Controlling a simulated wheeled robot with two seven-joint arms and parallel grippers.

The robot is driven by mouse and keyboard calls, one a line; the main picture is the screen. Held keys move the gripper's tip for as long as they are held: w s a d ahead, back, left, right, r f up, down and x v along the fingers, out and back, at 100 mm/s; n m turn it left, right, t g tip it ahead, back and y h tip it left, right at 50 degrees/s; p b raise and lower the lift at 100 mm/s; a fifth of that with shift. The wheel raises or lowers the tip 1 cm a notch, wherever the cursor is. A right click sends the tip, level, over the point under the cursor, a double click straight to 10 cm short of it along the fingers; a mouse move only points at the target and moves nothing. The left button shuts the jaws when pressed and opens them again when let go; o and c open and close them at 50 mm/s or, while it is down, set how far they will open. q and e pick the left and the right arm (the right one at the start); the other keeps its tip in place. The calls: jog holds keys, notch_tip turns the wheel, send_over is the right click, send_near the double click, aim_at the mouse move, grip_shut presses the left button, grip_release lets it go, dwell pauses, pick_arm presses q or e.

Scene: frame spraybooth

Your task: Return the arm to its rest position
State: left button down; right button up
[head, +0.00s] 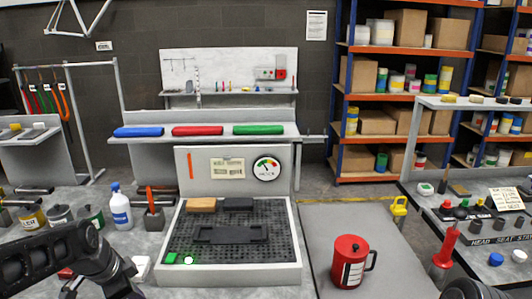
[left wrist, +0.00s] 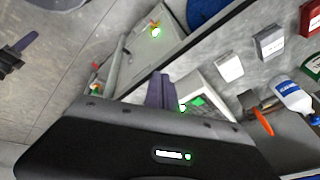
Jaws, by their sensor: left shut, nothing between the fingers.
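My left arm comes in from the lower left of the head view, low over the left part of the bench. Its gripper cannot be made out clearly there. In the left wrist view my left gripper (left wrist: 161,80) shows as dark fingers close together above the black gripper body, with nothing between them. A white box, a grey box and a white bottle with a blue label lie beyond it to the right in that view. My right gripper is not in view; only a dark piece shows at the bottom right edge of the head view.
A tray with a black perforated mat (head: 285,236) stands in the middle. A white spray bottle (head: 120,208) and several cans stand left of it. A red jug (head: 350,262) stands to the right, with a red-handled tool (head: 445,248) beyond. Grey surface behind the jug is clear.

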pick_arm(q)
jog(key=d+f+n+t+h, duration=0.1)
jog(key=d+f+n, duration=0.5)
jog(key=f, duration=0.5)
jog(key=d+f+n, duration=0.4)
jog(key=d+f, duration=0.5)
jog(key=f, duration=0.3)
jog(key=s+d+f+g, duration=0.1)
jog(key=s+d+f, duration=0.2)
jog(key=s, duration=0.4)
jog(key=s+d+f+n+g+h+b, duration=0.1)
jog(key=s+d+f+g, duration=0.1)
jog(key=s+d+f, duration=0.2)
jog(key=s+d+f+g+b, duration=0.1)
jog(key=s+d+f, duration=0.3)
jog(key=s, duration=0.6)
notch_tip(320, 180, down, 3)
jog(key=shift+r+n+h, duration=0.15)
jog(key=shift+n+h, duration=0.15)
